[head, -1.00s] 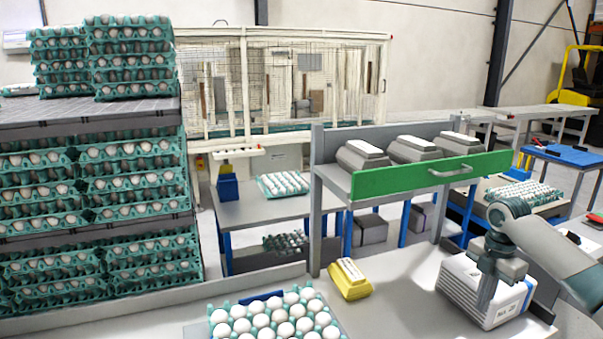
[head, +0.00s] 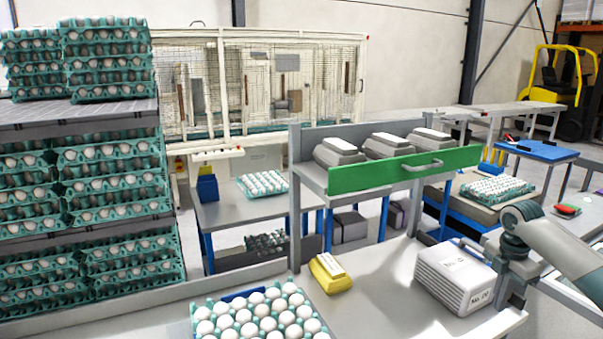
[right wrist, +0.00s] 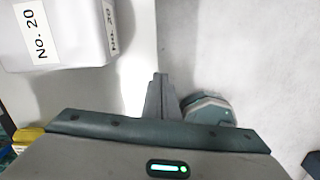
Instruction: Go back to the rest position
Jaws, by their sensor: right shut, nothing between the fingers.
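My right arm comes in from the right in the head view. Its gripper (head: 505,296) points down just right of a white box (head: 455,279) on the table and partly overlaps the box's edge in the picture. In the right wrist view the two fingers (right wrist: 160,82) are together with nothing between them. The box, labelled "No. 20", shows there at the upper left (right wrist: 55,35), apart from the fingers. My left gripper is not in either view.
A tray of white eggs (head: 195,310) is at the front, with a yellow carton (head: 330,274) behind it. A shelf with a green front rail (head: 405,169) stands over the table's back. Stacked egg trays (head: 115,185) fill the left. Bare table lies between the carton and the white box.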

